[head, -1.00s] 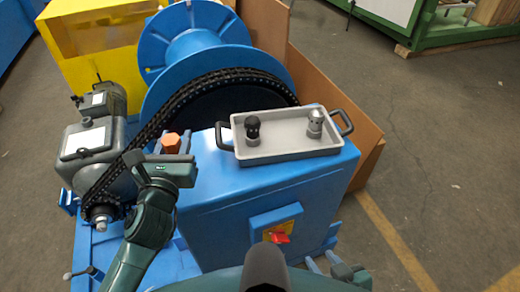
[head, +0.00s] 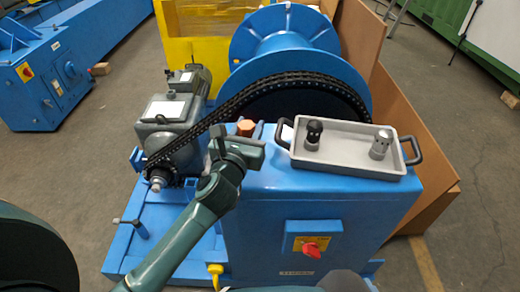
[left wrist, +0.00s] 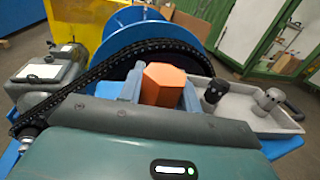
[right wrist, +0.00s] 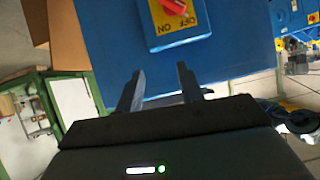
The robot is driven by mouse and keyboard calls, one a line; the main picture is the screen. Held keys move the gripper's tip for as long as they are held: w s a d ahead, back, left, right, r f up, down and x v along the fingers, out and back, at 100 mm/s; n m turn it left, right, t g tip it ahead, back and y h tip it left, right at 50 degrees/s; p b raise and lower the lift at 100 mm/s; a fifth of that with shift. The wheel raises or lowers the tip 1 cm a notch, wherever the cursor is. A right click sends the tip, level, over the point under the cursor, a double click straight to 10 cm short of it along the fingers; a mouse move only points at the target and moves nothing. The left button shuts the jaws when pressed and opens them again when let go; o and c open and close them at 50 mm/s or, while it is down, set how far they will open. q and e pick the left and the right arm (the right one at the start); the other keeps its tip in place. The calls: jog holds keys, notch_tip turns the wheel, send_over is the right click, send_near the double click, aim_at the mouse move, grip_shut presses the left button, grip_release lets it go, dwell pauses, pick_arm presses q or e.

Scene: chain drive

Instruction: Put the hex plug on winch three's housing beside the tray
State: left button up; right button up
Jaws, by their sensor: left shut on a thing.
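The orange hex plug (head: 246,127) is between the fingers of my left gripper (head: 243,136), which is shut on it. In the left wrist view the plug (left wrist: 163,85) stands up between the two fingers. It is at the left of the grey tray (head: 345,152), near the left edge of the blue housing (head: 320,205). I cannot tell whether the plug touches the housing. My right gripper (right wrist: 160,88) is open and empty in front of the housing's front face, close to the red switch (right wrist: 174,6).
The tray holds a black fitting (head: 314,132) and a grey fitting (head: 380,144). A black chain (head: 270,95) runs behind the plug from the blue drum (head: 290,45) to the grey motor (head: 170,125). Brown boards (head: 400,110) stand at the right.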

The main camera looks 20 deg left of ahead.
pick_arm(q)
notch_tip(320, 180, down, 2)
jog(key=shift+f, duration=0.2)
notch_tip(320, 180, down, 4)
jog(key=shift+r+b, duration=0.1)
jog(key=shift+b, duration=0.95)
jog(key=o, duration=0.7)
jog(key=shift+o, duration=1.2)
pick_arm(e)
jog(key=shift+f+m, duration=0.3)
jog(key=shift+f, duration=0.55)
